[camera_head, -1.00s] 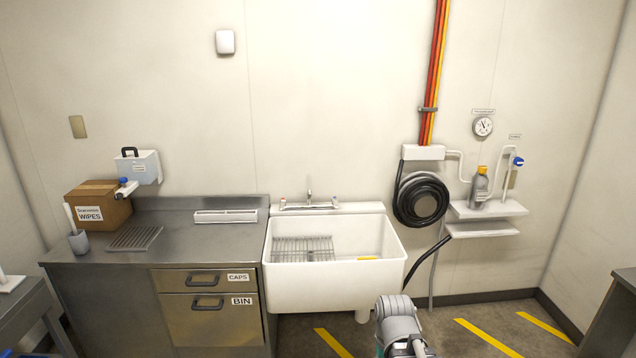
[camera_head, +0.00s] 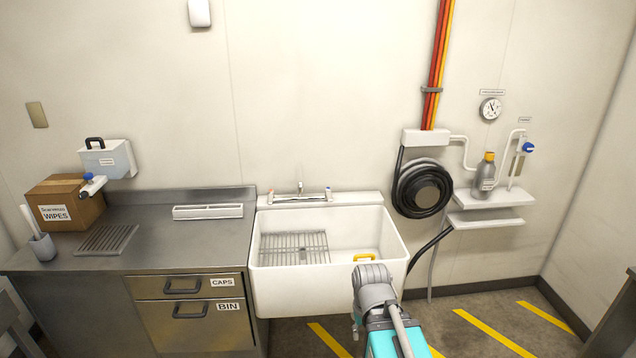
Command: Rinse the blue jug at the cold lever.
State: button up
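A tap (camera_head: 300,188) is mounted at the back of the white sink (camera_head: 330,280), with a small lever at each end. The right lever (camera_head: 328,193) and left lever (camera_head: 270,198) are too small for me to read their markings surely. A wire rack (camera_head: 293,246) lies in the left of the basin. A yellow handle-like thing (camera_head: 364,255) shows in the basin's right part, partly hidden by the front rim and my arm. I cannot make out a blue jug. My arm rises at the bottom, before the sink; my gripper does not show.
A steel counter (camera_head: 180,250) left of the sink bears a wipes box (camera_head: 65,205), a cup (camera_head: 42,246) and a white tray (camera_head: 207,212). A black hose coil (camera_head: 424,190) and a shelf (camera_head: 490,199) with a grey bottle (camera_head: 485,178) are to the right.

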aim_at(328, 189)
jog(key=i, duration=0.95)
